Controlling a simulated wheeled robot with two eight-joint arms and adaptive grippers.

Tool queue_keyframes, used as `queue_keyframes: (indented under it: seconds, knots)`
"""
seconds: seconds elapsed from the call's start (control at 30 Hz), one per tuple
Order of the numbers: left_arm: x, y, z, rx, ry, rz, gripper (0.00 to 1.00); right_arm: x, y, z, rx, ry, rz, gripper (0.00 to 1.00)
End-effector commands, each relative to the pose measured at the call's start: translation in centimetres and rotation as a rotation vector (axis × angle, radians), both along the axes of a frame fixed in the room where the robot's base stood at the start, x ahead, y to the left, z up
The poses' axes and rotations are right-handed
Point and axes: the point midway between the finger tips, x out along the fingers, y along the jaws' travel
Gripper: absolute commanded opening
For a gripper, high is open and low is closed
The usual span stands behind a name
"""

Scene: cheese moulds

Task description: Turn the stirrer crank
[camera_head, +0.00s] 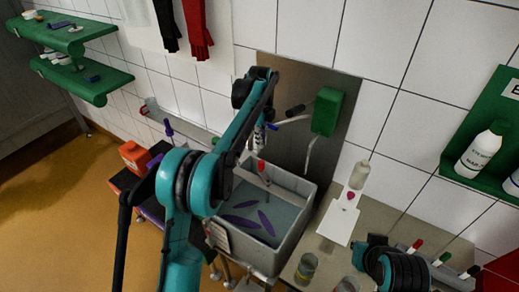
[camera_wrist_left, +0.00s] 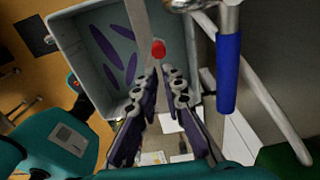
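A green box (camera_head: 327,111) is mounted on a metal wall plate above a grey vat (camera_head: 297,238). A pale bar runs left from the box toward a blue handle (camera_head: 273,127). The blue handle (camera_wrist_left: 228,72) hangs from a metal fitting in the left wrist view, right of my fingers, beside the curved pale bar (camera_wrist_left: 265,95). I cannot tell how handle and bar join. My left gripper (camera_head: 259,139) is above the vat, close to the handle. In the left wrist view its fingers (camera_wrist_left: 168,76) are apart and empty.
The vat holds liquid and several purple strips (camera_head: 239,219). A red-tipped thing (camera_wrist_left: 158,50) stands near its wall. A dark handle (camera_head: 295,110) projects beside the green box. A white board (camera_head: 340,215) and jars (camera_head: 306,268) lie right of the vat.

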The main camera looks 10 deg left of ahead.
Motion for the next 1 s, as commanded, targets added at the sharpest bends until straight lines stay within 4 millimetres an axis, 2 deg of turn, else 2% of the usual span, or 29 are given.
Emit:
queue_keyframes:
  seconds: [0.07, 0.17, 0.4, 0.5, 0.6, 0.77, 1.0]
  knots:
    - [-0.5, 0.8, -0.7, -0.047, -0.036, 0.096, 0.0, 0.0, 0.0, -0.4, 0.0, 0.0, 0.0, 0.0]
    - [-2.1, 2.3, -2.1, -0.168, -0.116, 0.334, 0.0, 0.0, 0.0, -1.1, 0.0, 0.0, 0.0, 0.0]
    - [-9.1, 5.5, -4.3, -0.581, -0.274, 1.036, 0.0, 0.0, 0.0, -2.7, 0.0, 0.0, 0.0, 0.0]
    - [-11.9, 6.2, -4.6, -0.72, -0.298, 1.24, 0.0, 0.0, 0.0, -3.0, 0.0, 0.0, 0.0, 0.0]
    - [-13.6, 6.6, -4.6, -0.809, -0.308, 1.362, 0.0, 0.0, 0.0, -3.2, 0.0, 0.0, 0.0, 0.0]
    - [-13.9, 6.6, -5.0, -0.853, -0.308, 1.419, 0.0, 0.0, 0.0, -3.4, 0.0, 0.0, 0.0, 0.0]
    - [-11.1, 5.2, -8.0, -0.85, -0.307, 1.413, 0.0, 0.0, 0.0, -4.8, 0.0, 0.0, 0.0, 0.0]
